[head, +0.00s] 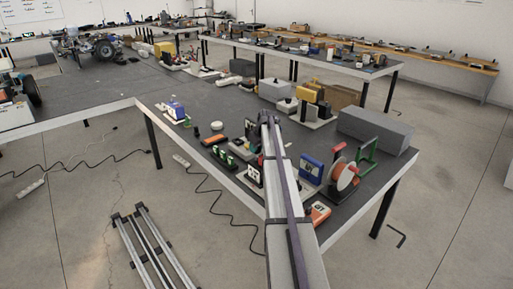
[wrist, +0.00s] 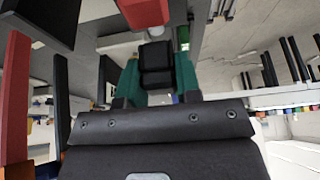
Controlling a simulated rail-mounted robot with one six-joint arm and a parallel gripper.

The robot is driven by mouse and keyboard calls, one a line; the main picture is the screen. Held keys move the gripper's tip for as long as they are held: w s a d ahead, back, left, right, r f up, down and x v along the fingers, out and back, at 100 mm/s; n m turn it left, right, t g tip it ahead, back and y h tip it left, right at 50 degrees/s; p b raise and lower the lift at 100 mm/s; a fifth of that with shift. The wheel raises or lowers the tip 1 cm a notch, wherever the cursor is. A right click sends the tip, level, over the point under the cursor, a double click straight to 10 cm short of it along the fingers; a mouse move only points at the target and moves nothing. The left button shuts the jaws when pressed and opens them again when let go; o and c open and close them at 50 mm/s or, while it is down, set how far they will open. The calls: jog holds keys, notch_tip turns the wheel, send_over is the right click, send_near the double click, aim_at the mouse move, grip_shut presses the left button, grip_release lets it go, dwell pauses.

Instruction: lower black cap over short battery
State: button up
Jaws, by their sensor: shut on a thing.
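In the wrist view, my gripper (wrist: 157,82) has its two green fingers shut on a small black block-like piece (wrist: 156,62), which looks like the black cap. The cap sits between the fingers, with its far end sticking out beyond them. A white rounded thing (wrist: 152,36) and a red block (wrist: 144,12) show just past the cap; I cannot tell whether they touch it. I cannot clearly pick out the short battery in either view. In the head view, my arm covers the gripper and the cap.
The dark bench (head: 180,90) carries several items close to my arm: a blue box (head: 312,168), an orange-red spool (head: 344,178), a large grey box (head: 376,131) and an orange device (head: 213,139). A red post (wrist: 15,95) stands at left in the wrist view.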

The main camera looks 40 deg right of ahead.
aim_at(258, 150)
jog(key=shift+f+b, duration=2.15)
jog(key=o, duration=1)
jog(key=shift+r, duration=0.2)
jog(key=p+v, duration=1)
jog(key=v, duration=0.1)
jog(key=shift+w, duration=0.1)
jog(key=shift+f, duration=0.2)
